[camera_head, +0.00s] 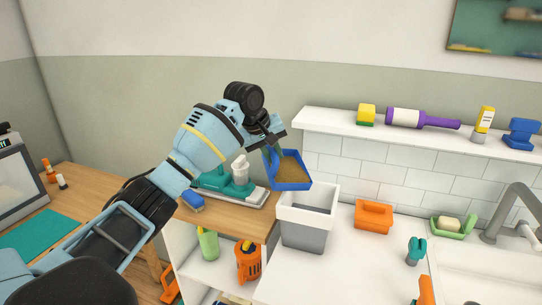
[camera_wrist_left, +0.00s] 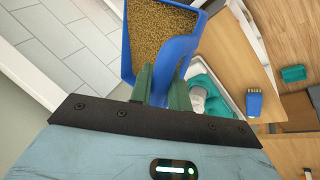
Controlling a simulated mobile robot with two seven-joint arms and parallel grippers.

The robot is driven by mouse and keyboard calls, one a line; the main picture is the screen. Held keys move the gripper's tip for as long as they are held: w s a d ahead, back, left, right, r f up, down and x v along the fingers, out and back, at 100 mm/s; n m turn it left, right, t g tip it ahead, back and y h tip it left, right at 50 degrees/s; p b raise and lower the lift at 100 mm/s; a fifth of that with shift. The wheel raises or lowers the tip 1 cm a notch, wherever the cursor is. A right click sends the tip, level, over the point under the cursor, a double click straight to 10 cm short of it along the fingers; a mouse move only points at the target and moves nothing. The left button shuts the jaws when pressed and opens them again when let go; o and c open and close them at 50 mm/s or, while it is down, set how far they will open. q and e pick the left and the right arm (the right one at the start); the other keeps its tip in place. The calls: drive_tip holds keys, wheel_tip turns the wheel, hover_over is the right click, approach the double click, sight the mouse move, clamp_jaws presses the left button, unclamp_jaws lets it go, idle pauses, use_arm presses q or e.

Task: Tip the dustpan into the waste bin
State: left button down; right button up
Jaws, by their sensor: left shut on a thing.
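The blue dustpan (camera_head: 291,183) is held up in the head view, with brown granules (camera_head: 290,168) spread over its inside. My left gripper (camera_head: 275,146) is shut on the dustpan's handle. In the left wrist view the dustpan (camera_wrist_left: 127,60) lies beyond the green fingers of the left gripper (camera_wrist_left: 163,88), and the granules fill its pan. The waste bin (camera_head: 303,238), grey with a white rim, stands below and slightly right of the dustpan. Its visible inside looks empty, and the bottom is hidden. My right gripper is not in view.
A teal device on a tray (camera_head: 225,182) and a blue brush (camera_head: 192,201) sit on the wooden top left of the bin. An orange box (camera_head: 373,217) lies on the white counter to the right. A shelf (camera_head: 400,130) with several items runs above, and a sink (camera_head: 480,270) is far right.

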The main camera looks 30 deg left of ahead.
use_arm(q)
drive_tip(key=shift+d+r, duration=0.1)
drive_tip(key=shift+r, duration=0.1)
drive_tip(key=shift+d+r+y, duration=0.15)
drive_tip(key=shift+r+y, duration=0.1)
drive_tip(key=shift+y, duration=0.15)
drive_tip(key=shift+d+r+y, duration=0.15)
drive_tip(key=shift+y, duration=0.15)
idle(0.3)
drive_tip(key=shift+r, duration=0.1)
drive_tip(key=shift+s+d+r+m, duration=0.1)
drive_tip(key=shift+d+r+m, duration=0.1)
drive_tip(key=shift+d+m, duration=0.1)
drive_tip(key=shift+d+r+t+y, duration=0.3)
drive_tip(key=shift+d+r+y, duration=0.15)
drive_tip(key=shift+d+y, duration=0.4)
idle(1.0)
drive_tip(key=shift+s+r+m+y, duration=0.1)
drive_tip(key=shift+m+y, duration=0.2)
drive_tip(key=shift+y, duration=0.05)
